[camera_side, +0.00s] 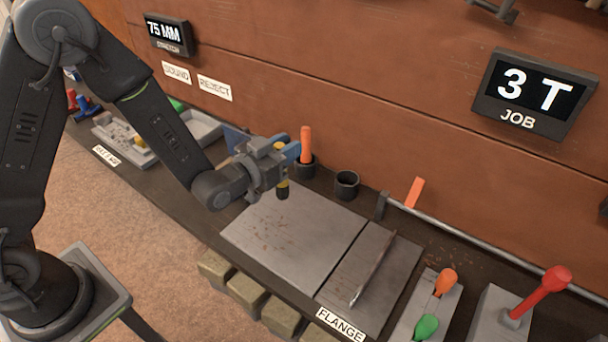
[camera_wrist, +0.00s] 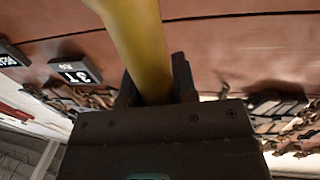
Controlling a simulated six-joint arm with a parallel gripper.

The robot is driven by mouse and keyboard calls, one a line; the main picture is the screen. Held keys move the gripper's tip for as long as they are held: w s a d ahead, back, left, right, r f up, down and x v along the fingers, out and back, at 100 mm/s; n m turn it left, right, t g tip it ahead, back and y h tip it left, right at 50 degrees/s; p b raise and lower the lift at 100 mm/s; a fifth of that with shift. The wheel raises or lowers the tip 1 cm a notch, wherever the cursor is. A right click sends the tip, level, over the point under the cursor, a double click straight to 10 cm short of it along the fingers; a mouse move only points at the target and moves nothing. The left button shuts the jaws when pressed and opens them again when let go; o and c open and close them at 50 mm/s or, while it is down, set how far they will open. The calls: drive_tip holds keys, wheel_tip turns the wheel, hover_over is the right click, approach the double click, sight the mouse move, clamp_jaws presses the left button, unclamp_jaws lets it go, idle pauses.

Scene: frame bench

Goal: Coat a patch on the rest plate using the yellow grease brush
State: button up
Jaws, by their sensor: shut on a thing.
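My gripper (camera_side: 279,166) is shut on the yellow grease brush (camera_side: 282,183). The brush hangs with its dark end downward, over the back left of a wide grey plate (camera_side: 320,238), which looks like the rest plate. Reddish-brown specks lie on this plate. I cannot tell the exact gap between the brush and the plate. In the wrist view, the yellow handle (camera_wrist: 140,40) runs up from between the dark fingers of my gripper (camera_wrist: 157,92); the brush's other end is hidden there.
An orange-handled tool stands in a dark cup (camera_side: 304,170) behind the plate, beside an empty dark cup (camera_side: 347,185). A narrower plate (camera_side: 385,265) with an upright strip is to the right, labelled FLANGE. A red lever (camera_side: 540,292) stands farther right. Blocks (camera_side: 247,291) line the front.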

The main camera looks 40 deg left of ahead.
drive_tip(key=w+a+r+n+g+y, duration=0.1)
drive_tip(key=a+n+y, duration=0.3)
drive_tip(key=a, duration=0.6)
drive_tip(key=a+r+n+y, duration=0.2)
drive_tip(key=a+y, duration=0.4)
drive_tip(key=a, duration=0.4)
drive_tip(key=shift+w+a+f, duration=0.1)
drive_tip(key=shift+a+f, duration=0.05)
drive_tip(key=shift+f, duration=1.4)
drive_tip(key=shift+w+a+f, duration=0.1)
drive_tip(key=shift+f, duration=1.45)
drive_tip(key=shift+s+f+n, duration=0.1)
drive_tip(key=shift+f+n, duration=0.2)
drive_tip(key=shift+f, duration=0.4)
drive_tip(key=shift+r, duration=0.1)
wheel_tip(320, 180, up, 7)
drive_tip(key=shift+d, duration=0.1)
